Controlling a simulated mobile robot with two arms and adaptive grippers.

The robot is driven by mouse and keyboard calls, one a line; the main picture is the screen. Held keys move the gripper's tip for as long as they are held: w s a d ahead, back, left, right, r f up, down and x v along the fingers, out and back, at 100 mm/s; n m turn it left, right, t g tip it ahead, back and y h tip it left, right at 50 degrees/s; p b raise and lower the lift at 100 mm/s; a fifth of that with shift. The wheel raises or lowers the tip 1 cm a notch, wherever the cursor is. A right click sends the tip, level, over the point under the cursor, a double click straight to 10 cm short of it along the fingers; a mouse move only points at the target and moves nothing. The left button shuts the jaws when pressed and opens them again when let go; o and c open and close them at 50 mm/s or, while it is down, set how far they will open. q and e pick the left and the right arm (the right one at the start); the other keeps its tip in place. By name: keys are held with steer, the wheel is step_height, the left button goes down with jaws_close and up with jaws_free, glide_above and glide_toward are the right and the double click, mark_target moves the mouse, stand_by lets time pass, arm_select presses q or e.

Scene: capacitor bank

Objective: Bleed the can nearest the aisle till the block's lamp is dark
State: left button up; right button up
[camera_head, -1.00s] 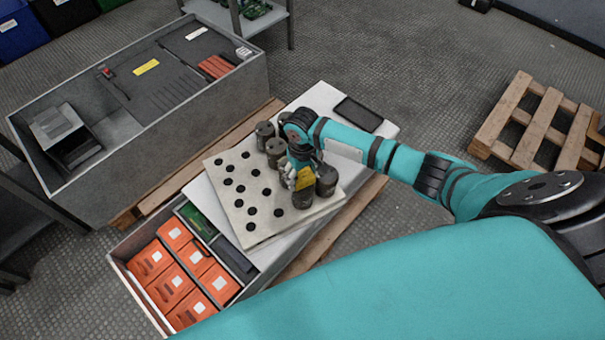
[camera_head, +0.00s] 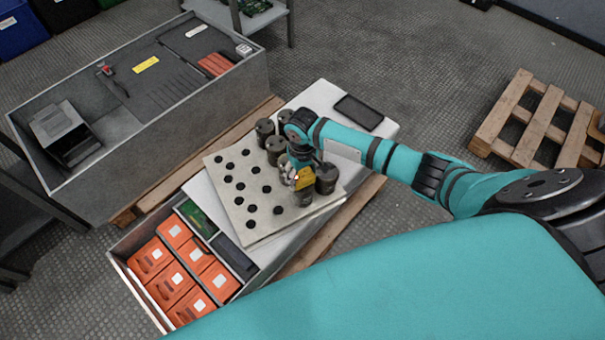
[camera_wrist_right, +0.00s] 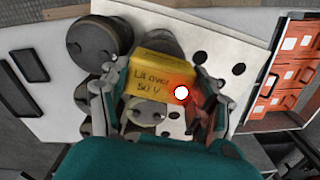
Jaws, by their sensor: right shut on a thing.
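My right gripper (camera_head: 296,177) is shut on a yellow block (camera_head: 312,178), over a dark can (camera_head: 304,199) on the light plate with round holes (camera_head: 226,205). In the right wrist view, the block (camera_wrist_right: 155,78) sits between the fingers (camera_wrist_right: 152,100) and reads "Lit over 50 V". Its lamp (camera_wrist_right: 181,92) glows bright white with a red halo. Metal terminals show just below the block; whether it touches them I cannot tell. Another can (camera_head: 327,178) stands beside the gripper, and several more stand behind, such as this one (camera_head: 264,130). My left gripper is not in view.
A black flat panel (camera_head: 358,112) lies on the white top behind my right arm. An open bin of orange boxes (camera_head: 172,285) is at the front left. A grey open cabinet (camera_head: 190,135) stands behind. A wooden pallet (camera_head: 520,130) lies on the floor at right.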

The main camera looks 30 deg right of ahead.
stand_by(0.3)
steer(key=o, duration=1.4)
steer(key=shift+c, duration=0.2)
